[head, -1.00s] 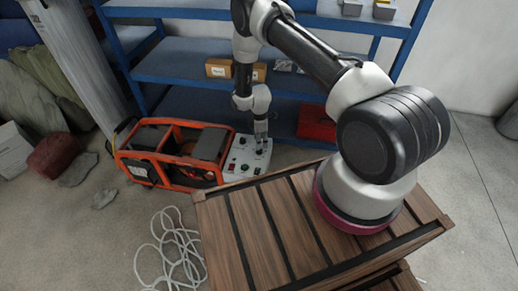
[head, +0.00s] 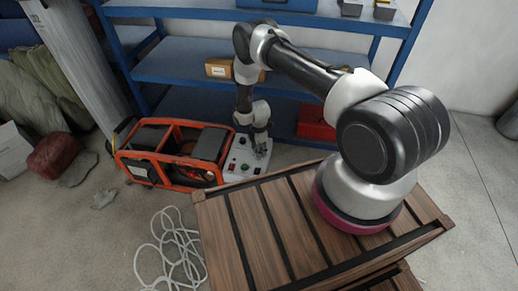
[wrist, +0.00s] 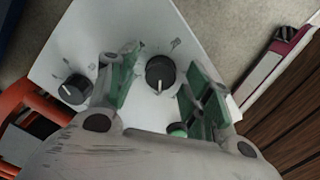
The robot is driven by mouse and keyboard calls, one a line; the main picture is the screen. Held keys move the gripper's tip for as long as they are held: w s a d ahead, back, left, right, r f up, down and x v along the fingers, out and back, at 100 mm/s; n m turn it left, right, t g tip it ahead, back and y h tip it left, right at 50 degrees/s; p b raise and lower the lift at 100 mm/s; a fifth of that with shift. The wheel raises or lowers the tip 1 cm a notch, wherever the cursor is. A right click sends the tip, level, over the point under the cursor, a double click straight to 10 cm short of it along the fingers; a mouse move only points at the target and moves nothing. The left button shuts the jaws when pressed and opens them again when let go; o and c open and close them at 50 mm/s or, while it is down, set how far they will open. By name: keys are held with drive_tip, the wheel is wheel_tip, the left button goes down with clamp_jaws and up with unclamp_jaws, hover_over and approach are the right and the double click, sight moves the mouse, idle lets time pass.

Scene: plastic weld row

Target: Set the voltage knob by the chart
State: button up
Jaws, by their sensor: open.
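The white control panel (head: 238,166) sits on the floor at the right end of the orange-framed machine. In the wrist view, one black round knob with a white pointer line (wrist: 160,74) lies between the fingertips of my gripper (wrist: 161,84). My gripper is open, with a green-padded finger on either side of this knob and gaps visible. A second black knob (wrist: 73,89) is outside the left finger. Small markings by both knobs are unreadable, so I cannot tell which is voltage. In the head view, my gripper (head: 259,149) partly covers the panel. I cannot make out a chart.
The orange-framed machine (head: 172,158) stands left of the panel. A slatted wooden crate (head: 235,230) is close on the right and front. Blue shelving (head: 190,62) stands behind, with a red box (head: 315,124). A coiled white cable (head: 170,250) lies on the floor.

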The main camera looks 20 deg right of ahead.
drive_tip(key=c, duration=1)
drive_tip(key=shift+c, duration=0.2)
